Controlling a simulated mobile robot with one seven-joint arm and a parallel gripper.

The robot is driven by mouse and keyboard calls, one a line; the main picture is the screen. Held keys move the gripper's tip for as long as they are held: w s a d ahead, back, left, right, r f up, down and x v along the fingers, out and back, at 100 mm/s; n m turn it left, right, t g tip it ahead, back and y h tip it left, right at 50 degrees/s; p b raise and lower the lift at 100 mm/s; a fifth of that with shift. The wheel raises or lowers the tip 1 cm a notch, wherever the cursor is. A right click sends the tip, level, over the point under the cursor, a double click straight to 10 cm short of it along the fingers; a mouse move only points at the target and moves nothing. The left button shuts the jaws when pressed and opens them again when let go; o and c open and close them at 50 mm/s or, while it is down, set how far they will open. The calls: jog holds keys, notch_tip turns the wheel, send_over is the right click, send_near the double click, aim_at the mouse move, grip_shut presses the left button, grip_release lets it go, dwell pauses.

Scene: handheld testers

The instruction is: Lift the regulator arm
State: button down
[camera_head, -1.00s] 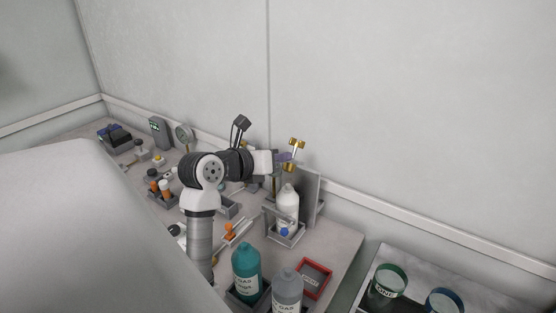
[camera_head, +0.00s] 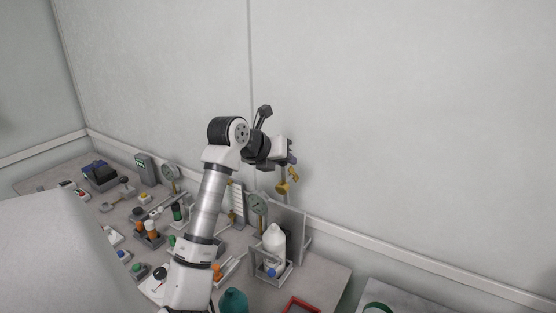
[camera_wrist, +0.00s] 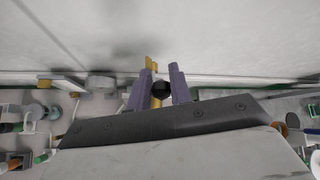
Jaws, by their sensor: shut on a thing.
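The regulator arm (camera_head: 283,187), a brass-yellow piece, hangs at my gripper (camera_head: 291,158) in the head view. It is clear above the bench, in front of the back wall. In the wrist view, my gripper's purple fingers (camera_wrist: 160,88) are shut on it. A dark round part sits between the fingers, and a brass piece (camera_wrist: 151,64) shows beyond the left fingertip. Most of the held part is hidden by the fingers and wrist.
Below my gripper, a white bottle (camera_head: 274,243) stands in a grey holder beside an upright grey panel (camera_head: 293,226). A round gauge (camera_head: 258,204) stands to their left. Several small testers crowd the bench further left. The space around the held part looks open.

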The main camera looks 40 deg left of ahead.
jog(key=shift+w+f+g+p, duration=0.2)
jog(key=shift+w+g, duration=0.1)
jog(key=shift+w, duration=0.1)
jog(key=shift+w+f+g+p, duration=0.1)
jog(key=shift+w+g+p, duration=0.1)
jog(key=shift+w+g, duration=0.15)
jog(key=c, duration=1.3)
grip_release()
jog(key=shift+w, duration=0.1)
jog(key=shift+r, duration=0.1)
jog(key=shift+s+a+r, duration=0.1)
jog(key=shift+s+r, duration=0.25)
jog(key=shift+s, duration=0.1)
jog(key=b+v, duration=0.2)
jog(key=v, duration=0.4)
jog(key=b+v, duration=0.2)
jog(key=v, duration=0.4)
jog(key=shift+s+r, duration=0.25)
jog(key=shift+s, duration=0.05)
